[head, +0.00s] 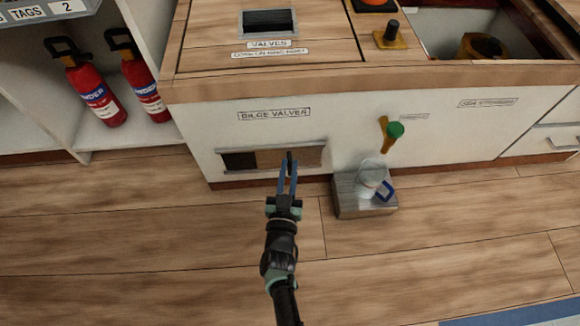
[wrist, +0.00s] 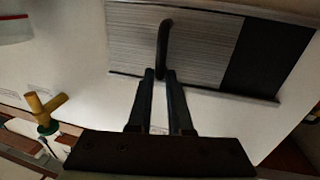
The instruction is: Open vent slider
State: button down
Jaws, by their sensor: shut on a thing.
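A dark gap (head: 238,160) shows at the slot's left end. In the wrist view the slider (wrist: 205,48) looks ribbed, and the dark gap lies on its right. A black upright handle (wrist: 163,38) stands out from the slider. My gripper (head: 288,168) is shut on this handle, with its fingertips (wrist: 160,76) around the handle's end. The fingers hide part of the slot's lower edge in the head view.
A yellow valve with a green knob (head: 396,130) juts out right of the slot. Below it a clear jug (head: 370,175) with a blue handle stands on a grey block (head: 350,205). Two red extinguishers (head: 95,95) stand on the left shelf. The floor in front is clear.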

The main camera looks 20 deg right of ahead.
jog(key=c, duration=0.9)
grip_release()
jog(key=shift+a, duration=0.1)
jog(key=p+v, duration=0.6)
jog(key=v, duration=0.7)
